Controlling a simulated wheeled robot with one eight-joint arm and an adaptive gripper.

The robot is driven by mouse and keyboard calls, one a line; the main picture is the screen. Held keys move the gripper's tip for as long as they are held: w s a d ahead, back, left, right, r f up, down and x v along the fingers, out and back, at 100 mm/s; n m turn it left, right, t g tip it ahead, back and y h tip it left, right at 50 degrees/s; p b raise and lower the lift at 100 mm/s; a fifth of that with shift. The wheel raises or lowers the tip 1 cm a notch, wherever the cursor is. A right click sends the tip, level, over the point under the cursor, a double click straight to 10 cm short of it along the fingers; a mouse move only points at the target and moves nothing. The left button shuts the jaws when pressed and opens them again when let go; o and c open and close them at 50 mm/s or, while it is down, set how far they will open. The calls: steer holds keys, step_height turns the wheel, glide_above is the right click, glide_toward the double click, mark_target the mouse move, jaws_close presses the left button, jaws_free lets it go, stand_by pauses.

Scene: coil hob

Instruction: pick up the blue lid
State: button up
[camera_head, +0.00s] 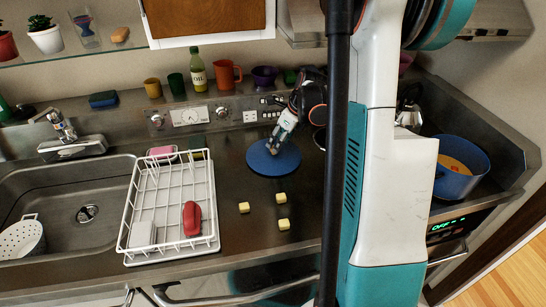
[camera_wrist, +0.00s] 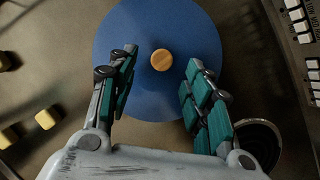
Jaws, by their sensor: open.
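The blue lid (camera_head: 262,160) is a flat round disc on the dark countertop, below the control panel. In the wrist view the blue lid (camera_wrist: 125,50) fills the upper middle, with a round tan knob (camera_wrist: 164,60) at its centre. My gripper (camera_head: 272,148) is over the lid and hides part of it in the head view. In the wrist view my gripper (camera_wrist: 157,82) is open, its two teal-padded fingers on either side of the knob and a little below it. Nothing is between the fingers except the view of the lid and knob. Contact with the lid cannot be told.
A white dish rack (camera_head: 172,215) with a red item (camera_head: 191,218) stands left of the lid. Several yellow cubes (camera_head: 283,225) lie in front of it. Cups and an oil bottle (camera_head: 197,70) line the ledge behind. A blue pot (camera_head: 461,168) stands far right.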

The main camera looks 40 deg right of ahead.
steer(key=b+x, duration=0.1)
steer(key=x, duration=0.3)
steer(key=shift+w+d+f, duration=0.1)
steer(key=shift+w+f, duration=0.05)
jaws_close()
